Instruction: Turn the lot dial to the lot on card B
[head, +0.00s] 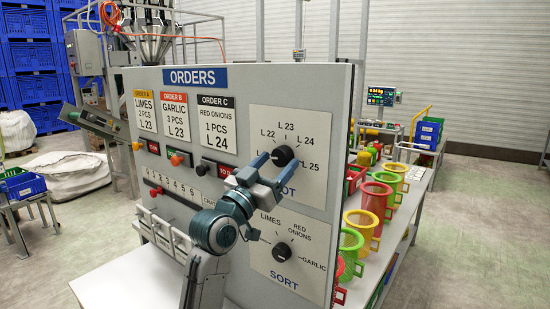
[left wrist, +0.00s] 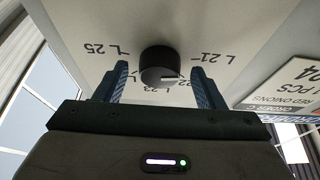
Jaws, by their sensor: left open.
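The lot dial (head: 282,156) is a black round knob on the upper right plate of the orders board, ringed by labels from L 22 to L 25. The left wrist view also shows an L 21 label. Card B (head: 174,110) reads garlic, 3 pcs, L 23. My left gripper (head: 275,164) is open at the lot dial. In the left wrist view the dial (left wrist: 159,63) sits between the two blue fingers, with a gap on each side. Its white mark points right, toward the L 22 and L 21 side; the exact lot is unclear. My right gripper is not in view.
The sort dial (head: 280,252) is below the lot dial on its own plate. Card A (head: 145,112) and card C (head: 216,124) flank card B. Orange and red buttons and a numbered slider are at the board's left. Coloured baskets (head: 374,203) stand right of the board.

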